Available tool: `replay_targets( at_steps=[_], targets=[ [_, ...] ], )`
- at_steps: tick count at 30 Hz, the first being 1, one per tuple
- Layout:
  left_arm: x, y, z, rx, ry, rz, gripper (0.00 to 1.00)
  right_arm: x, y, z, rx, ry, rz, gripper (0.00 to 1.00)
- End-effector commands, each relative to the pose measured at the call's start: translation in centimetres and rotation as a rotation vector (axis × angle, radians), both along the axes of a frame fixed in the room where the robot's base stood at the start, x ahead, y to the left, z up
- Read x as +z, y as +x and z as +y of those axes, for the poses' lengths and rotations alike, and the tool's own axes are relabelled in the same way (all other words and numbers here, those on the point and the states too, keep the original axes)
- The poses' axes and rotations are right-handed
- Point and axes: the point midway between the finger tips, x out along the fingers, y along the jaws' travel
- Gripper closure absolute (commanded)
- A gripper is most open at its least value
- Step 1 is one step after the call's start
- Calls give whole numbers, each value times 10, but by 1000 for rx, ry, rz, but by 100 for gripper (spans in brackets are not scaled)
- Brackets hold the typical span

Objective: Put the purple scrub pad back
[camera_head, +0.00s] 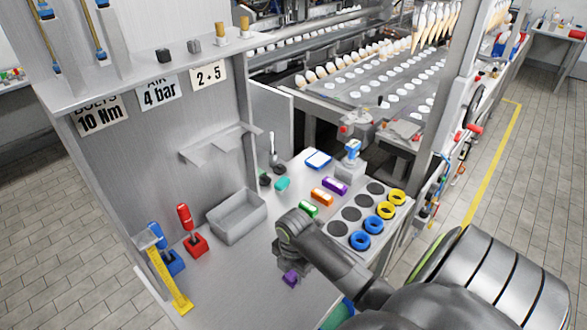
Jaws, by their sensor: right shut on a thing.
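The purple scrub pad (290,279) is a small purple piece at the tips of my right gripper (289,272). The gripper is shut on it and points down over the bare front part of the metal table (245,290). The gripper's body hides part of the pad, and I cannot tell whether the pad touches the table. My left gripper is not in view.
Behind are labelled purple (334,186), orange (322,198) and green (308,209) blocks, and a board (338,229) with dark discs and blue and yellow rings. A grey bin (237,217), red tool (193,232) and yellow stand (168,276) are left. A teal piece (282,184) lies farther back.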

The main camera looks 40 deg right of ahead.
Motion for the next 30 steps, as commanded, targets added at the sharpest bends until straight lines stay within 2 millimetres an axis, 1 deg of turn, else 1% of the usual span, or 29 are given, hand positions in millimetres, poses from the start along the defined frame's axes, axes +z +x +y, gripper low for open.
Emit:
replay_targets(
  at_steps=[3,11,12,16,26,30],
  targets=[
    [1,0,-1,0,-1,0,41,-6,0,0,0,-1,0,79],
    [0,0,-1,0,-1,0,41,-7,0,0,0,-1,0,79],
    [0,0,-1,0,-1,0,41,-7,0,0,0,-1,-1,56],
    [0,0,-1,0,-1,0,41,-6,0,0,0,0,-1,39],
    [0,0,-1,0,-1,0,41,-4,0,0,0,-1,-2,39],
    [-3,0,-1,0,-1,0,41,8,1,0,2,-1,-4,39]
  ],
)
